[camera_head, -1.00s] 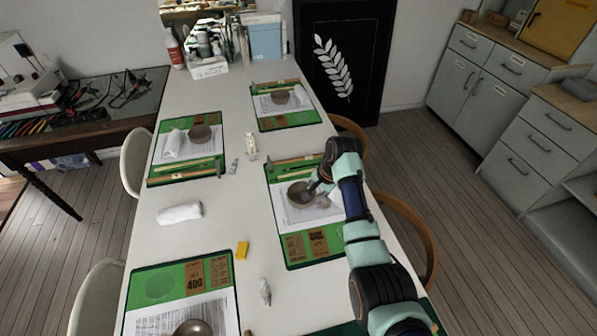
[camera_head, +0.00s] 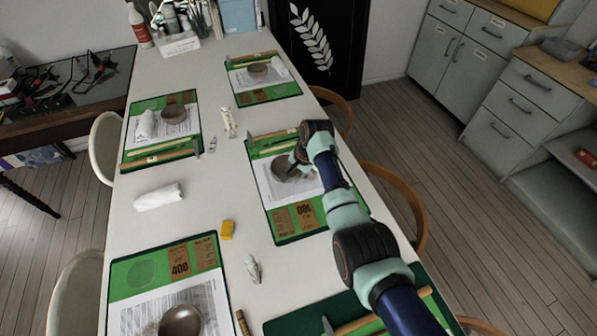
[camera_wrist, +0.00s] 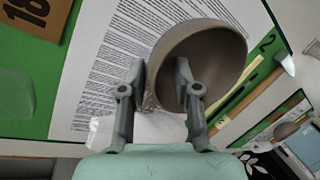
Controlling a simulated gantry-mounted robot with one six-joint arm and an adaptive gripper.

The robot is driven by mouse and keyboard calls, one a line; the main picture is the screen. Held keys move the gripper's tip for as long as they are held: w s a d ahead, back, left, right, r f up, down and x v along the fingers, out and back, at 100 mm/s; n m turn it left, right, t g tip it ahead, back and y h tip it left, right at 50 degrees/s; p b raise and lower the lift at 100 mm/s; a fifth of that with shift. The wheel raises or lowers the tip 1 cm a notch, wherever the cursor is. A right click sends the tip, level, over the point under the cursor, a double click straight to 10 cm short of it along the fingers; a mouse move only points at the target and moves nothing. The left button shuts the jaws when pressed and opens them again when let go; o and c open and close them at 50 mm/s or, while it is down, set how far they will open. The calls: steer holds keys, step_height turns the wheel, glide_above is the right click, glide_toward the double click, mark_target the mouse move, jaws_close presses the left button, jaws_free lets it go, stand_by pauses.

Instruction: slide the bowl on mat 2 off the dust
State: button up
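The bowl (camera_wrist: 205,60) is grey-brown and sits on the printed sheet of the green mat (camera_wrist: 40,98), which bears a "2" in the wrist view. The bowl also shows in the head view (camera_head: 284,168), on the right-hand middle mat (camera_head: 284,236). My gripper (camera_wrist: 160,68) is at the bowl's near rim. Its fingers are apart, one outside the wall and one inside the bowl, with the rim between them. A pale, crumpled-looking patch (camera_wrist: 152,130) lies beside the bowl, partly behind the fingers; I cannot tell whether it is dust or cloth.
Wooden-handled tools (camera_head: 272,141) lie along the mat's far edge. A yellow block (camera_head: 227,230), a small tube (camera_head: 252,269) and a rolled white cloth (camera_head: 158,196) lie on the white table. Other mats with bowls surround it. A wooden chair (camera_head: 400,205) stands at the right edge.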

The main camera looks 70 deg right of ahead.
mark_target(276, 184)
steer(key=shift+w+f, duration=0.1)
steer(key=shift+f, duration=0.2)
jaws_close()
steer(key=shift+w, duration=0.1)
steer(key=w+a+p, duration=0.1)
steer(key=w+a, duration=0.2)
steer(key=shift+w, duration=0.1)
steer(key=shift+w+a, duration=0.45)
steer(key=shift+w, duration=0.05)
steer(key=shift+f, duration=0.1)
